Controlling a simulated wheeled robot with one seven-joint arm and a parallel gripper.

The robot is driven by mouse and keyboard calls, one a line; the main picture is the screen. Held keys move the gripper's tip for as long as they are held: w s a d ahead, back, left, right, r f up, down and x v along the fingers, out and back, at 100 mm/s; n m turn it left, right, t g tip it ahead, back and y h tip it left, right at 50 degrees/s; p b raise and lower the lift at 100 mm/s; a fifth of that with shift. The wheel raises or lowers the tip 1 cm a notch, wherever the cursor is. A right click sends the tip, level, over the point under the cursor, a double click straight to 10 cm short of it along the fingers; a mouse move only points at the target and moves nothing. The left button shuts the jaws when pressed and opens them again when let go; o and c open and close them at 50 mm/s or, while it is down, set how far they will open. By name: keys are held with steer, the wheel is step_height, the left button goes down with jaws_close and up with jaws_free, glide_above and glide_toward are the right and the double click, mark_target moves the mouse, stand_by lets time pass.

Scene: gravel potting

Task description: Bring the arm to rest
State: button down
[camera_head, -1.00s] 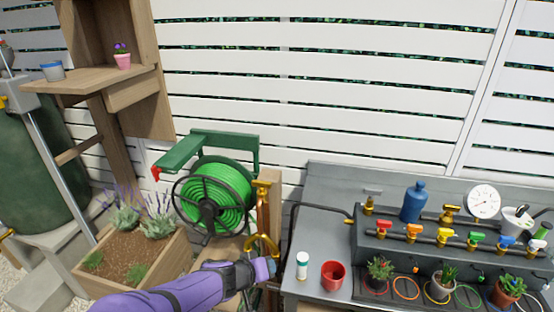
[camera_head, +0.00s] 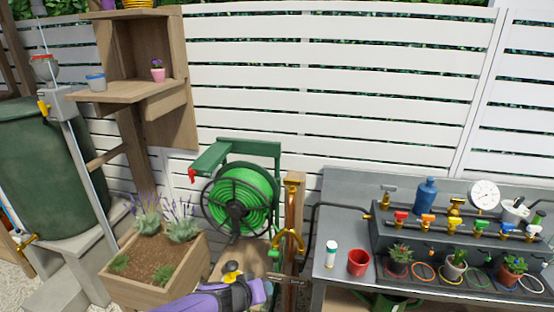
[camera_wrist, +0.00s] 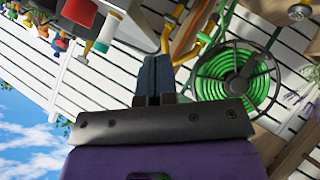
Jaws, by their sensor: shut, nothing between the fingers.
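My gripper shows in the wrist view (camera_wrist: 155,75), its two dark fingers pressed together with nothing between them. In the head view my purple arm (camera_head: 205,300) reaches in from the bottom edge, and its end lies low in front of the hose reel (camera_head: 238,203) and left of the grey bench (camera_head: 340,205). The fingertips are hard to make out in the head view. The arm appears clear of the objects around it, though I cannot tell its exact distance from the brass tap post (camera_head: 290,240).
A red cup (camera_head: 358,262) and a white bottle (camera_head: 331,254) stand at the bench's left end. Potted plants and a valve manifold (camera_head: 440,235) fill its right. A wooden planter (camera_head: 190,268) with lavender stands left. A wooden shelf (camera_head: 130,91) holds a pink pot (camera_head: 158,75).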

steer(key=d+r+m+g+y, duration=0.1)
steer(key=d+r+g+y, duration=0.25)
steer(key=d+r, duration=0.85)
steer(key=d+r+m+g+y, duration=0.1)
steer(key=d+r+g+y, duration=0.25)
steer(key=d+r, duration=0.9)
steer(key=s+d+r+t, duration=0.1)
steer(key=s+d+r, duration=0.2)
steer(key=s+r, duration=0.2)
steer(key=s+d+r+n+t, duration=0.1)
steer(key=s+d+r, duration=0.2)
steer(key=s+r, duration=0.3)
steer(key=s+d+r+t, duration=0.2)
steer(key=s+d+r, duration=0.1)
steer(key=s+r, duration=0.3)
step_height(320, 180, up, 2)
steer(key=shift+s+d+r+y, duration=0.15)
steer(key=shift+d+y, duration=0.05)
steer(key=shift+y, duration=0.1)
